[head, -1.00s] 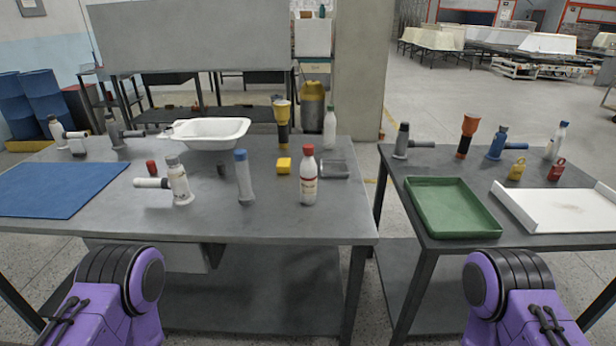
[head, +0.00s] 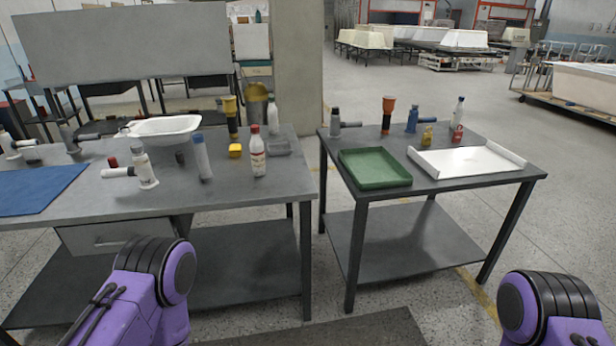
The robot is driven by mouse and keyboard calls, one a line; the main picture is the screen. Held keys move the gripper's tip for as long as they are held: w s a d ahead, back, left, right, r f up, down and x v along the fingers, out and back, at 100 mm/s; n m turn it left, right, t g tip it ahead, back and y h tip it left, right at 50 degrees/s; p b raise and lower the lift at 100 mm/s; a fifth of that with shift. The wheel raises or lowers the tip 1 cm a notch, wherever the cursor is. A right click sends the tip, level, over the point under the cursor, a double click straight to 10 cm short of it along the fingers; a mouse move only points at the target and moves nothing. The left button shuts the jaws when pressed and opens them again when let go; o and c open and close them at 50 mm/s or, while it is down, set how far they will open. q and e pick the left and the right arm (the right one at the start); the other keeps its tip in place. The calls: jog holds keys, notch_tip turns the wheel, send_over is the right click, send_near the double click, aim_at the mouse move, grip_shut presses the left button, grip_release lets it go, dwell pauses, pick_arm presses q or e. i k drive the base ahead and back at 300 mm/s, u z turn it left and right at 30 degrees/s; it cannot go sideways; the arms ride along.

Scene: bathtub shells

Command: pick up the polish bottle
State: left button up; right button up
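Several bottles stand upright, and I cannot read a label that says which is the polish bottle. A white bottle with a red cap and red label (head: 257,155) stands near the right end of the left table. A white bottle with a dark cap (head: 273,118) stands behind it at the far edge. A white bottle with a blue cap (head: 458,108) stands at the back of the right table. Only purple links of my arms show at the bottom left and bottom right. Neither gripper is in view.
The right table (head: 440,186) holds a green tray (head: 375,169), a white tray (head: 466,159) and tools. A floor gap separates the tables.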

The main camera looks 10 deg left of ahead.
aim_at(257, 155)
jog(key=z, duration=0.3)
jog(key=k, duration=0.4)
jog(key=u, duration=1.1)
jog(key=i, duration=1.4)
jog(key=z, duration=0.55)
